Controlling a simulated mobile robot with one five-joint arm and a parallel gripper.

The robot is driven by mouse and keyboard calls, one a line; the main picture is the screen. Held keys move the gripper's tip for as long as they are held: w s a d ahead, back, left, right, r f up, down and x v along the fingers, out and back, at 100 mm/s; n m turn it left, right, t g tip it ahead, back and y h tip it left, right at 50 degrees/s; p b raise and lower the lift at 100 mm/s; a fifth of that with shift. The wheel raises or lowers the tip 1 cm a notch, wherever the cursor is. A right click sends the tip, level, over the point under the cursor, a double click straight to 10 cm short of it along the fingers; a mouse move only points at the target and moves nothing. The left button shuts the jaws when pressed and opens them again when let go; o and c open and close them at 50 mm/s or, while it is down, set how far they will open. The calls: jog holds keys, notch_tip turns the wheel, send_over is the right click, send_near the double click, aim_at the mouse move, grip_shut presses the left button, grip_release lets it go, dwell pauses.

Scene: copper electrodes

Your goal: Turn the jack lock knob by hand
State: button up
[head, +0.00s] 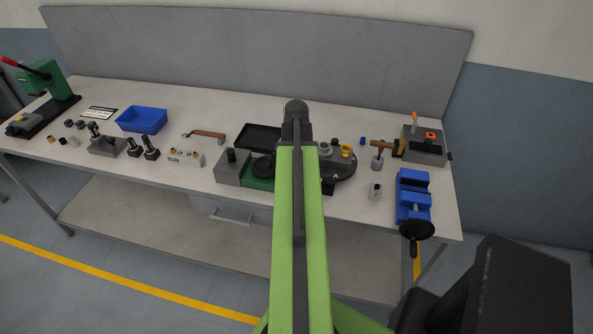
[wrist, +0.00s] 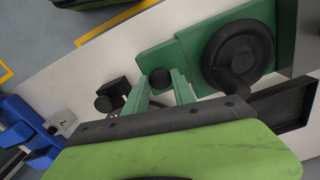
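The green fingers of my gripper (wrist: 161,84) stand apart in the wrist view. A small round dark knob (wrist: 160,77) shows in the gap between them; I cannot tell whether the fingers touch it. A second black knob (wrist: 106,102) is just left of the fingers. I cannot tell for certain which is the jack lock knob. A large black handwheel (wrist: 238,56) sits on a green base (wrist: 183,55) to the right. In the head view my arm hides the gripper and both knobs; part of the green base (head: 261,184) shows left of the arm.
A black tray (wrist: 284,107) lies right of my gripper. A blue vise (head: 413,195) stands at the bench's right end, and a small grey block (head: 375,192) is beside it. A blue bin (head: 141,120) and several small tools are on the left. The bench front is fairly clear.

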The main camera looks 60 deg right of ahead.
jog(key=o, duration=0.3)
notch_tip(320, 180, up, 2)
jog(key=shift+r+p, duration=0.1)
jog(key=shift+p, duration=1)
